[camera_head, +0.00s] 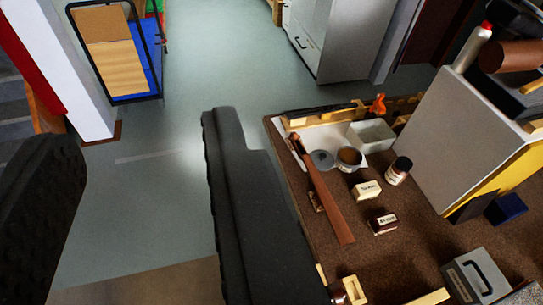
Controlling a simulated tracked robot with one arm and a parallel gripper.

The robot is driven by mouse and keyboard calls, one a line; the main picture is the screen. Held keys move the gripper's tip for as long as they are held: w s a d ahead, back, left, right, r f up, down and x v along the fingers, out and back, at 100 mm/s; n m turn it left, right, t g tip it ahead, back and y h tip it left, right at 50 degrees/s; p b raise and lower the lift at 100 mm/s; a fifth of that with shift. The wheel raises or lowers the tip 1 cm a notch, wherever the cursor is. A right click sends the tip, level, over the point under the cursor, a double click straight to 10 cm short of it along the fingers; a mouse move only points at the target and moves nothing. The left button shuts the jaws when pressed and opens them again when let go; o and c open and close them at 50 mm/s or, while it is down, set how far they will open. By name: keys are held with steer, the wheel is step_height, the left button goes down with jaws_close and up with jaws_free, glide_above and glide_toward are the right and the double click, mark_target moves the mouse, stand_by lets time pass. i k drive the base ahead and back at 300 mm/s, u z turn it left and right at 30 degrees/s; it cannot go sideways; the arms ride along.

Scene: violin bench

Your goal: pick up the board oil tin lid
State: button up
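A small round grey disc, which looks like the tin lid (322,160), lies flat on the brown bench (420,235). It is just left of an open round tin (349,158) with brownish contents; I cannot read a label on the tin. A long brown wooden strip (325,197) runs close along the lid's left side. My gripper (142,128) is open and empty, its two dark fingers wide apart. The fingers show over the floor, left of the lid, and the right finger covers part of the bench's left edge.
A grey open box (371,135) stands behind the tin. A dark bottle (398,171) and small labelled blocks (367,190) (383,222) are to the right and nearer. A large grey box (462,140) rises at the right.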

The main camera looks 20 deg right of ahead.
mark_target(324, 161)
steer(key=u, duration=1.3)
steer(key=i, duration=2.65)
steer(key=z, duration=3.55)
steer(key=i, duration=0.5)
steer(key=z, duration=0.2)
